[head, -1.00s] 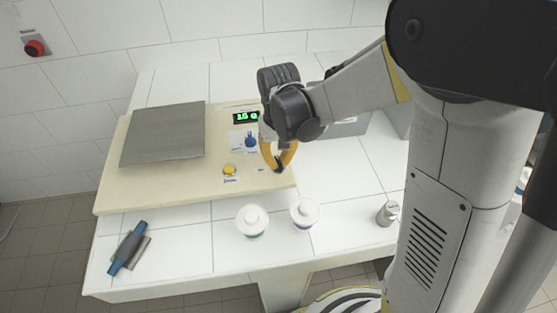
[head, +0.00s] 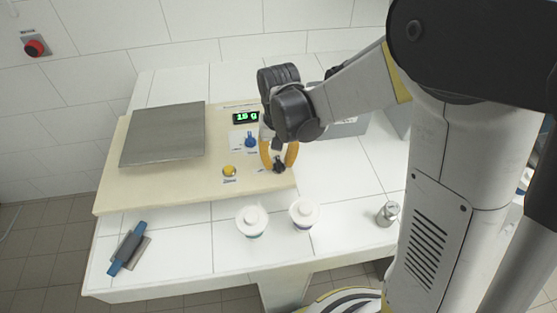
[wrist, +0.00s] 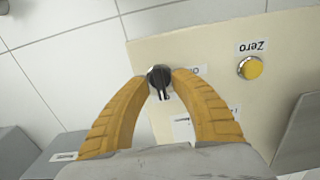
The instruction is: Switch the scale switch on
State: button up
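The scale's switch is a black rotary knob (wrist: 159,76) near the edge of the cream scale board (wrist: 200,40). In the wrist view it lies between my yellow fingertips, which appear to touch its two sides; its pointer faces down in that picture. A label beside it is partly hidden by a finger. In the head view my gripper (head: 278,164) is low over the board's right front corner, closed around the dark knob. The scale display (head: 246,117) is lit with green digits.
A yellow Zero button (head: 229,171) and a blue knob (head: 251,140) are left of my gripper. The grey scale plate (head: 163,134) is farther left. Two white-lidded cups (head: 251,221) (head: 304,213), a metal weight (head: 387,214) and a blue-handled tool (head: 128,248) stand or lie in front.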

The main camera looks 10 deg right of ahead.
aim_at(278, 161)
jog(key=shift+r, duration=0.15)
notch_tip(278, 161, up, 12)
dwell(0.6)
jog(key=s+d+r+t, duration=0.2)
jog(key=s+d+t, duration=0.5)
jog(key=s+d, duration=0.3)
jog(key=s, duration=0.3)
jog(key=shift+r, duration=0.2)
